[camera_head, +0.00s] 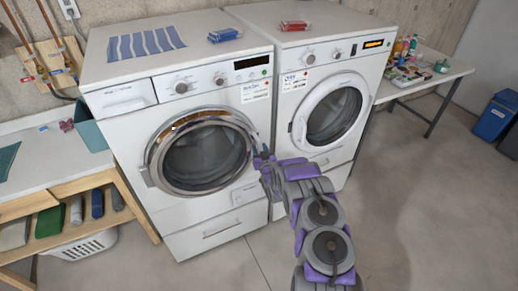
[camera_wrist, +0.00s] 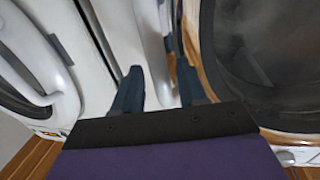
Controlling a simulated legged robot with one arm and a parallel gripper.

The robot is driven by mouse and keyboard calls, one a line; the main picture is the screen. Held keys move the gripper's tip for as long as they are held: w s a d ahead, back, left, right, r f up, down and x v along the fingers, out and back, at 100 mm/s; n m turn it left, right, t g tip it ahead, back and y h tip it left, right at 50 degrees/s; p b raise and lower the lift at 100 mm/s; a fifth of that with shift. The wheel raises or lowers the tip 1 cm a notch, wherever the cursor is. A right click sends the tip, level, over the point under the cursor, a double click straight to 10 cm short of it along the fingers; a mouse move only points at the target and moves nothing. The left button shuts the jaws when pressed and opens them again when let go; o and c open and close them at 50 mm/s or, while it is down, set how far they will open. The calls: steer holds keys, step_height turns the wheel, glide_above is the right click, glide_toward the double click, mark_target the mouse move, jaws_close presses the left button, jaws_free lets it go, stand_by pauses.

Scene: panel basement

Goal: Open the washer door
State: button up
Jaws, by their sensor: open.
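The washer (camera_head: 205,235) is the left of two white machines, with a drawer at its upper left. Its round door (camera_head: 203,152) has a chrome rim and dark glass and looks shut. My gripper (camera_head: 262,156) is at the right side of the door, near the gap between the machines. The door's rim and dark glass (camera_wrist: 262,55) fill the right of that view; I cannot tell whether the right finger touches the rim.
The second machine (camera_head: 325,150), with a white-rimmed door, stands close on the right. A wooden bench (camera_head: 60,182) is at left, with a white basket (camera_head: 85,246) below. The floor in front is clear.

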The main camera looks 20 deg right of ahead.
steer(key=shift+w+d+r, duration=0.1)
steer(key=shift+w+r, duration=0.05)
steer(key=shift+w, duration=0.3)
jaws_close()
stand_by(0.4)
